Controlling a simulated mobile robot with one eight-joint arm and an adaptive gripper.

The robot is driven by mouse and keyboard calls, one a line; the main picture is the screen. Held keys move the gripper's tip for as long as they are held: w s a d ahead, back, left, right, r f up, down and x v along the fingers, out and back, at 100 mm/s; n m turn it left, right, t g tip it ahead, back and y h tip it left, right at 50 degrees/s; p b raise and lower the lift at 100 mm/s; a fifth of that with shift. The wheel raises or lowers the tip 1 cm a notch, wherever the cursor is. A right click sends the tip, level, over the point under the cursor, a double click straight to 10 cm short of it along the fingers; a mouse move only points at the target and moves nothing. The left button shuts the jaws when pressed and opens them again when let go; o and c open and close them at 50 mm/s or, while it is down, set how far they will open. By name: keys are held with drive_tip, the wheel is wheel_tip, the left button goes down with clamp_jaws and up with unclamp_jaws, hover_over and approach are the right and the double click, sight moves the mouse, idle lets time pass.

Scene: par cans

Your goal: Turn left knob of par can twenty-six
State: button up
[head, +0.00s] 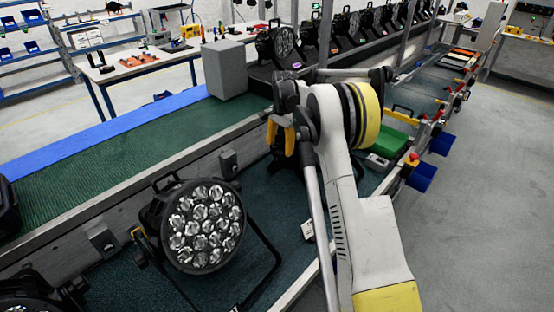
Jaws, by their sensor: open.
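A black par can (203,228) with a round face of many clear lenses stands on the dark green conveyor at the lower left, tilted in its bracket.
Another par can (35,300) is cut off at the lower left corner. A grey box (225,70) stands by the green belt behind. A row of par cans (345,28) lines the far conveyor. A green case (395,137) and blue bins (424,175) are at the right.

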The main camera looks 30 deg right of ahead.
sight(279, 151)
drive_tip(key=f, duration=0.2)
drive_tip(key=f+b, duration=0.1)
drive_tip(key=f, duration=0.2)
drive_tip(key=shift+w+a, duration=0.1)
drive_tip(key=shift+w, duration=0.1)
drive_tip(key=c, duration=1.2)
